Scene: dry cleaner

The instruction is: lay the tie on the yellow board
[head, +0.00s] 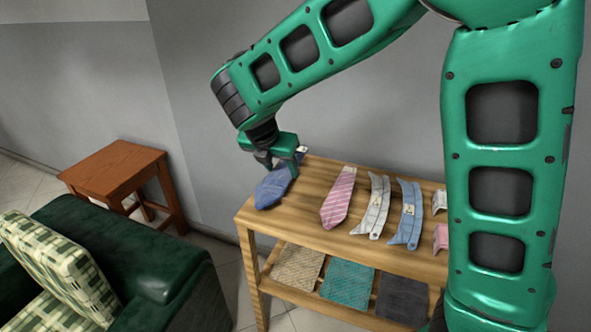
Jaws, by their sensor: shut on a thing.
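A blue tie (271,191) is at the left end of the wooden shelf's top (308,205). My gripper (270,163) is over the tie's back part and shut on it. I cannot tell whether the tie is lifted clear of the wood. A pink striped tie (338,196) lies to its right. On the lower shelf lie a pale yellow-beige patterned piece (298,266), a teal piece (346,284) and a dark grey piece (403,299). The beige one is the nearest to a yellow board in view.
Grey and blue collar pieces (375,208) lie right of the pink tie, with further small items partly hidden by my arm. A green armchair (125,262) with a plaid cushion stands at lower left. A small wooden table (115,168) stands behind it by the wall.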

